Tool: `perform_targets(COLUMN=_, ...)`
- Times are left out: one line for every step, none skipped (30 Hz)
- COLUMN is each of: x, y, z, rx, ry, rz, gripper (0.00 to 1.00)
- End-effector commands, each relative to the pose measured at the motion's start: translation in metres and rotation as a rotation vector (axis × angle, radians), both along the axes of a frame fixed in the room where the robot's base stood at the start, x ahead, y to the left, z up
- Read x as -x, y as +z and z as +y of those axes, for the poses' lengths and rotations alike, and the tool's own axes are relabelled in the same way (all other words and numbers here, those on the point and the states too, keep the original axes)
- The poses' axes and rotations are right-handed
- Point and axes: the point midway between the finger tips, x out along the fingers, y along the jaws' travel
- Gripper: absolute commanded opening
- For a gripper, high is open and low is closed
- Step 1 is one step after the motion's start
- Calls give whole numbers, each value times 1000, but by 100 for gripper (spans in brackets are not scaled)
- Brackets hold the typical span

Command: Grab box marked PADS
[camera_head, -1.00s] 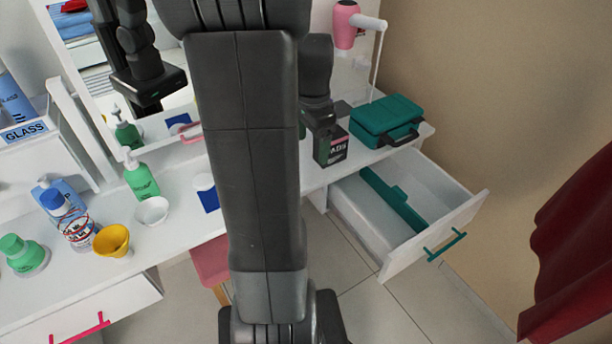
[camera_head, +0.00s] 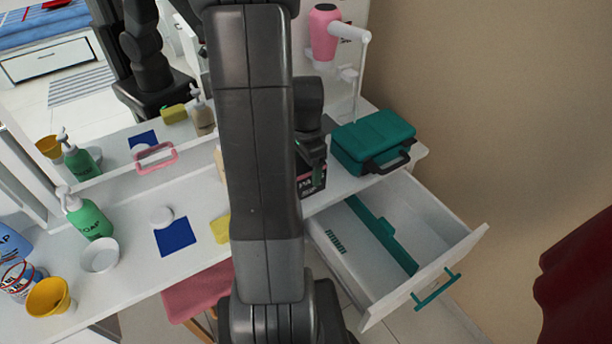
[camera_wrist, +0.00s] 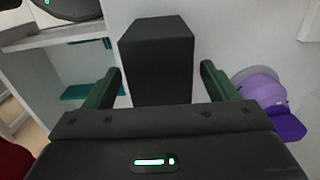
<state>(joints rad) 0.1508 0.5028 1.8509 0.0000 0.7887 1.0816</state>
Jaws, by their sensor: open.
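The dark PADS box (camera_head: 315,180) stands on the white dressing table, left of the teal case. In the head view its upper part and much of its label are hidden behind my gripper (camera_head: 312,150). In the wrist view a plain black box face (camera_wrist: 157,65) stands upright between and beyond the two green fingers of my gripper (camera_wrist: 160,78). The fingers are open, with a gap showing on each side of the box. I cannot tell how far the fingertips reach along its sides.
A teal case (camera_head: 372,140) stands right of the box, with a pink hair dryer (camera_head: 323,32) behind. A white drawer (camera_head: 400,235) is open below. A green soap bottle (camera_head: 90,218), white bowl (camera_head: 99,256) and yellow cup (camera_head: 48,297) stand at the left. Purple objects (camera_wrist: 262,88) show in the wrist view.

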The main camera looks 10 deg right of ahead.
Motion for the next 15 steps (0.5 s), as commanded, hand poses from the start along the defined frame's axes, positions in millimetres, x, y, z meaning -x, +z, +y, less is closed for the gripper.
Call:
perform_targets(x=0, y=-8, z=1, rx=0, ry=1, rz=3, gripper=80)
perform_targets(x=0, y=-12, z=1, rx=0, ry=1, rz=3, gripper=80)
perform_targets(x=0, y=-16, z=1, rx=0, ry=0, rz=2, gripper=80)
perform_targets(x=0, y=-19, z=1, rx=0, ry=0, rz=2, gripper=80)
perform_targets(x=0, y=-21, z=1, rx=0, ry=0, rz=2, gripper=80)
perform_targets(x=0, y=-22, z=1, rx=0, ry=0, rz=1, gripper=80)
perform_targets(x=0, y=-23, z=1, rx=0, ry=0, rz=0, gripper=80)
perform_targets(x=0, y=-24, z=0, rx=0, ry=0, rz=-1, gripper=80)
perform_targets(x=0, y=-24, z=0, rx=1, ry=0, rz=-1, gripper=80)
perform_targets(x=0, y=-24, z=0, rx=1, ry=0, rz=-1, gripper=80)
perform_targets(x=0, y=-24, z=0, rx=1, ry=0, rz=-1, gripper=80)
perform_targets(x=0, y=-24, z=0, rx=1, ry=0, rz=-1, gripper=80)
perform_targets(x=0, y=-24, z=0, rx=1, ry=0, rz=-1, gripper=80)
perform_targets(x=0, y=-24, z=0, rx=1, ry=0, rz=-1, gripper=78)
perform_targets(x=0, y=-24, z=0, rx=1, ry=0, rz=-1, gripper=70)
